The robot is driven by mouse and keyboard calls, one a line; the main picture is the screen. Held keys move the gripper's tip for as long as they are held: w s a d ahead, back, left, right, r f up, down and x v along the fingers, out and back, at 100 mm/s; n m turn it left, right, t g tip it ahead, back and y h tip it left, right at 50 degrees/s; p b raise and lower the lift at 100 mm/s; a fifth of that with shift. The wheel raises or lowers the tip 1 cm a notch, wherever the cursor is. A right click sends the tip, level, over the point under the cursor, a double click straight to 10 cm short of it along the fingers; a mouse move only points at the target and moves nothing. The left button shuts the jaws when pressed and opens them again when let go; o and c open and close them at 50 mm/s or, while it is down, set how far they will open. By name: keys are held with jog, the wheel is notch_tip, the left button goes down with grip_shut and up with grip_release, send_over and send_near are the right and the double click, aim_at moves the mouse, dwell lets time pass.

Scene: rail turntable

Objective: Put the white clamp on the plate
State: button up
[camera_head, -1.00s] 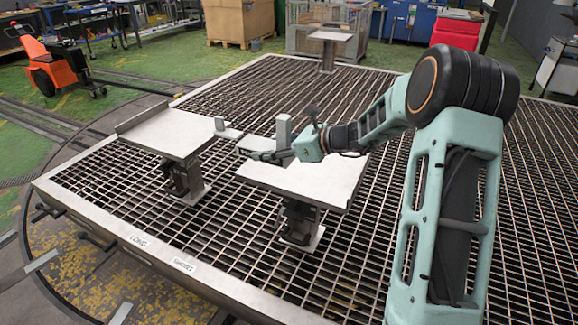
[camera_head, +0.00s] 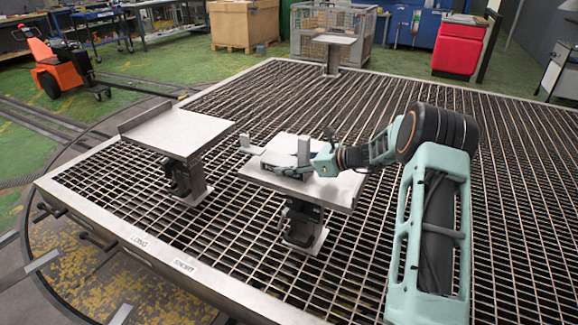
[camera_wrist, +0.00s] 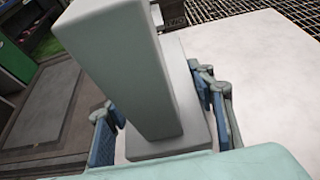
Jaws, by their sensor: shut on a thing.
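The white clamp (camera_head: 304,151) is a pale piece with a tall upright block and a low arm reaching left to a small end block. My gripper (camera_head: 287,170) is shut on it, over the left half of the near right plate (camera_head: 335,193). In the wrist view the clamp (camera_wrist: 135,75) stands between the two blue-padded fingers (camera_wrist: 160,125), filling the middle, with the pale plate (camera_wrist: 255,60) behind it. The end block sticks out past the plate's left edge. I cannot tell whether the clamp touches the plate.
A second pale plate (camera_head: 175,133) on a pedestal stands to the left, with a gap between. A third small plate (camera_head: 333,39) stands far back. All stand on a metal grating (camera_head: 440,100). The right half of the near plate is bare.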

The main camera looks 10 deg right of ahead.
aim_at(308, 162)
jog(key=shift+r, duration=0.1)
jog(key=o, duration=1.6)
jog(key=shift+o, duration=0.2)
jog(key=shift+d+r, duration=0.1)
jog(key=shift+r, duration=0.05)
jog(key=p+v, duration=0.2)
jog(key=v, duration=0.9)
jog(key=shift+s+d, duration=0.3)
jog(key=shift+s, duration=0.05)
